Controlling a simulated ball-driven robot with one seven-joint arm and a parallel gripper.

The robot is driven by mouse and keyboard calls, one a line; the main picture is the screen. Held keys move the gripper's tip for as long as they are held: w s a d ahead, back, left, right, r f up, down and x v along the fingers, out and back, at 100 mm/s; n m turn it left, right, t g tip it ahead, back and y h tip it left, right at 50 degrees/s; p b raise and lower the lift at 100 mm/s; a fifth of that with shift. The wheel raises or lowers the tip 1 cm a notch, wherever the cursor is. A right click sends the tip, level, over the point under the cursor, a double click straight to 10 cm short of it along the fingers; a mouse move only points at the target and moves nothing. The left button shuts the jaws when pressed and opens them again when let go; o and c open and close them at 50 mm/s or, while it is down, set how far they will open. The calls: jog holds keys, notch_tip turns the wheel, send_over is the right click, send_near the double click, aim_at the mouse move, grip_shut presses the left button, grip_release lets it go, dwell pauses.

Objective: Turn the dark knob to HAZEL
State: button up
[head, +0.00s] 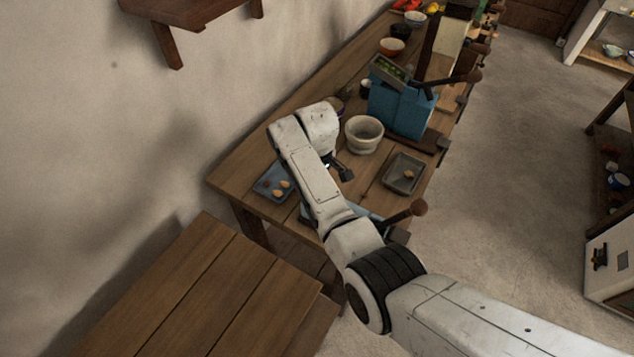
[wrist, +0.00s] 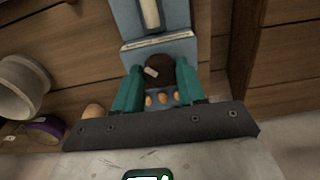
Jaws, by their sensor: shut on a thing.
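The dark brown round knob (wrist: 160,69) sits at the lower end of a blue panel (wrist: 183,48) in the wrist view. A small pale mark shows on its face. A pale strip lies across the panel just beyond the knob; I cannot read any lettering, so HAZEL is not made out. My gripper (wrist: 153,82) has its two teal fingers on either side of the knob, shut on it. In the head view my arm hides the knob and the fingertips; only part of the blue panel shows beside the arm.
A stone mortar (head: 364,134) stands on the wooden bench behind my arm, near a blue box (head: 400,108) with a lever. A small blue tray (head: 264,184) with eggs lies left of my arm, a grey tray (head: 390,181) to the right. A brown-ended lever (head: 418,207) juts over the front edge.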

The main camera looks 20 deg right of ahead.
jog(key=shift+w+n, duration=0.1)
jog(key=shift+n, duration=0.2)
jog(key=o, duration=1.1)
jog(key=shift+c, duration=0.2)
jog(key=shift+r, duration=0.1)
notch_tip(320, 180, up, 11)
jog(key=b, duration=0.1)
jog(key=shift+b, duration=0.35)
jog(key=shift+f, duration=0.2)
